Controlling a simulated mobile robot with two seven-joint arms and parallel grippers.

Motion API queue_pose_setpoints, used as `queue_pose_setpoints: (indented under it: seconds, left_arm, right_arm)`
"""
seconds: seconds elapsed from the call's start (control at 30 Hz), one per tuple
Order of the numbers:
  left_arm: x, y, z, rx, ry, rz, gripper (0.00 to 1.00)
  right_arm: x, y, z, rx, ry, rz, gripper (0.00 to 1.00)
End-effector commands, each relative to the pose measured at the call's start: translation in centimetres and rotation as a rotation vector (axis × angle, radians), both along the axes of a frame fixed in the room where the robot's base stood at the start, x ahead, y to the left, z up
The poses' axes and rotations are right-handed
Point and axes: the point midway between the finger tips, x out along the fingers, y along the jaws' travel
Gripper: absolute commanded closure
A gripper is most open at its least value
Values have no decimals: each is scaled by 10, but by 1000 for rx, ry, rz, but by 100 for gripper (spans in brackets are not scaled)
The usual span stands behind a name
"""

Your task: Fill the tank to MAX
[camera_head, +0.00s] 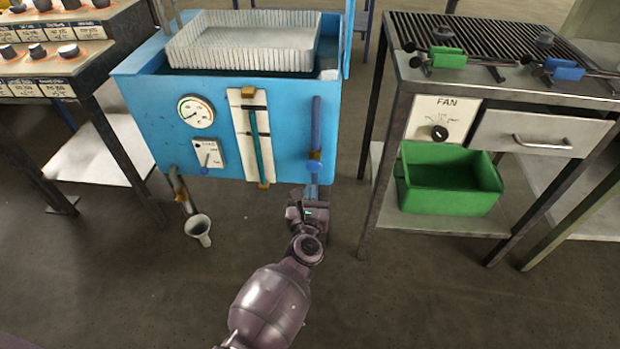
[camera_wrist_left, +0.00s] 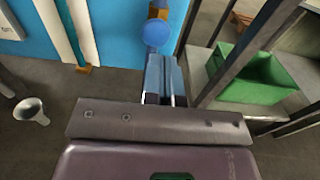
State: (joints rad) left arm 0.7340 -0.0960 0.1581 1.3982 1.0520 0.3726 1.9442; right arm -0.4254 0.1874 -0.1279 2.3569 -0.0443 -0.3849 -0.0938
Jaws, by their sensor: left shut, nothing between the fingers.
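The blue tank (camera_head: 270,150) stands at the back centre with a wire-like white basket (camera_head: 245,42) at its top. Its front carries a round gauge (camera_head: 196,112), a small panel with a lever switch (camera_head: 208,158), and a white level gauge (camera_head: 250,115) with a teal tube. On the right of the front is a vertical blue pipe (camera_head: 316,120) with a round blue knob (camera_head: 314,166) at its lower end. The knob also shows in the left wrist view (camera_wrist_left: 155,33). My left gripper (camera_head: 311,188) is shut and empty, just below the knob; contact cannot be told. My right gripper is out of view.
A grey funnel (camera_head: 199,229) is below a pipe at the tank's lower left. A workbench (camera_head: 400,75) with a grill top, a FAN dial (camera_head: 440,132) and a green bin (camera_head: 450,178) stands right. A control desk (camera_head: 55,50) is left. The front floor is clear.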

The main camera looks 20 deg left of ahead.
Motion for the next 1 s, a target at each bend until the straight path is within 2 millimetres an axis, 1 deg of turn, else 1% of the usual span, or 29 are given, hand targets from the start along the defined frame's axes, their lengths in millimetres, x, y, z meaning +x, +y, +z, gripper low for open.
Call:
queue_pose_setpoints:
  seconds: [0.03,0.1,0.3,0.47,0.9,0.97,1.0]
  left_arm:
    - [-8,-2,2,-1,-1,1,100]
    - [-17,-5,1,-1,0,0,100]
    - [-33,-10,0,0,1,0,100]
    - [-36,-11,0,-1,0,0,100]
    - [-36,-11,-1,-2,2,0,100]
    - [-36,-11,1,-2,-2,0,100]
    - [-34,-11,7,-1,-8,0,100]
  right_arm:
    - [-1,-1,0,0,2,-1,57]
    - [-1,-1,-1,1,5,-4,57]
    - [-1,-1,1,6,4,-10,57]
    - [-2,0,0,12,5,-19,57]
    - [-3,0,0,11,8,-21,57]
    - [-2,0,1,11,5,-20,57]
    - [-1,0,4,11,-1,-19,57]
